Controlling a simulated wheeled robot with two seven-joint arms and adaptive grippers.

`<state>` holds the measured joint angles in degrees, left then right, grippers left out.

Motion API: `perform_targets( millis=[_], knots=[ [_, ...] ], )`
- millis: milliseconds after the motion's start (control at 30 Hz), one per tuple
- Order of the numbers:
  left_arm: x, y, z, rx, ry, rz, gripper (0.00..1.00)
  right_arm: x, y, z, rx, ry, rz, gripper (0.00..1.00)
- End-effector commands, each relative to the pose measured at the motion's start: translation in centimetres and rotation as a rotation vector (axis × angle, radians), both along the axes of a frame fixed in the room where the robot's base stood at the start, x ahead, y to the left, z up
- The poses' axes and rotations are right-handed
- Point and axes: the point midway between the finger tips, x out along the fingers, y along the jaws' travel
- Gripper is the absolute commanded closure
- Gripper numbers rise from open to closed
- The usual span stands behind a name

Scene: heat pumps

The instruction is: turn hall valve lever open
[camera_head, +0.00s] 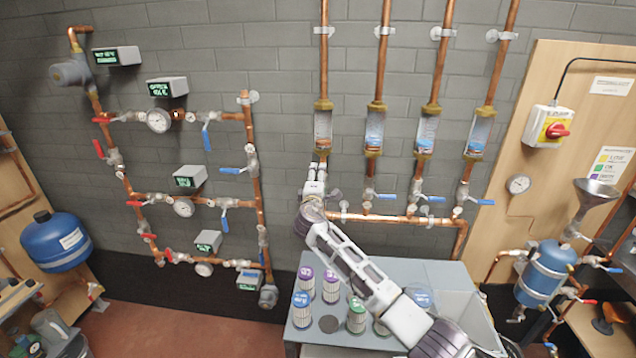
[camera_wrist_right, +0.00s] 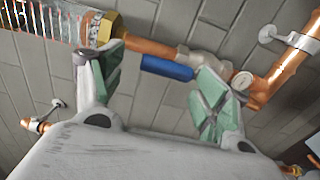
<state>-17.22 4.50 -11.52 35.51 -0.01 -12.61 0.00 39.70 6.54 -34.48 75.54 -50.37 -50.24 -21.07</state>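My right gripper (camera_head: 317,172) is at the leftmost of several wall pipes, just below its clear flow meter (camera_head: 323,130). It hides that pipe's valve in the head view. In the right wrist view, the gripper (camera_wrist_right: 160,82) is open, its green-padded fingers spread apart. A blue valve lever (camera_wrist_right: 166,68) shows between the fingertips, close to the right one, and looks roughly parallel to the copper pipe (camera_wrist_right: 150,47). The valve body (camera_wrist_right: 205,62) is partly behind the right finger. I cannot tell whether a finger touches the lever. No label reading "hall" is legible. My left gripper is not in view.
Three similar valves with blue levers (camera_head: 385,196) (camera_head: 436,199) (camera_head: 486,202) stand to the right, their levers pointing sideways. A horizontal copper manifold (camera_head: 385,217) runs below. A grey table (camera_head: 455,285) with several labelled canisters (camera_head: 302,309) stands under my right arm.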

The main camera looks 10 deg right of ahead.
Motion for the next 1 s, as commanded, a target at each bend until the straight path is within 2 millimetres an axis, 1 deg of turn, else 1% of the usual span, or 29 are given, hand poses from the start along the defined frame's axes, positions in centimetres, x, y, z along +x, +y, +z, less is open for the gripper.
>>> perform_targets(
  millis=[233,333,567,767,1000],
  knots=[
    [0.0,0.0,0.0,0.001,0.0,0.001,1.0,-0.1,0.1,-0.4,0.002,0.006,0.001,0.27],
    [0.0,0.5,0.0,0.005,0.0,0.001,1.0,-0.1,0.1,-0.5,0.002,0.007,0.001,0.27],
    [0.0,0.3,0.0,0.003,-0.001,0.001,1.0,-0.6,0.3,-0.6,0.003,0.007,0.002,0.27],
    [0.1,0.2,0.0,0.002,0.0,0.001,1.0,-1.9,0.7,-0.6,0.002,0.008,0.002,0.27],
    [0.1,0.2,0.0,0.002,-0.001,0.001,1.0,-4.0,1.3,-0.6,0.002,0.008,0.002,0.27]
  ],
)
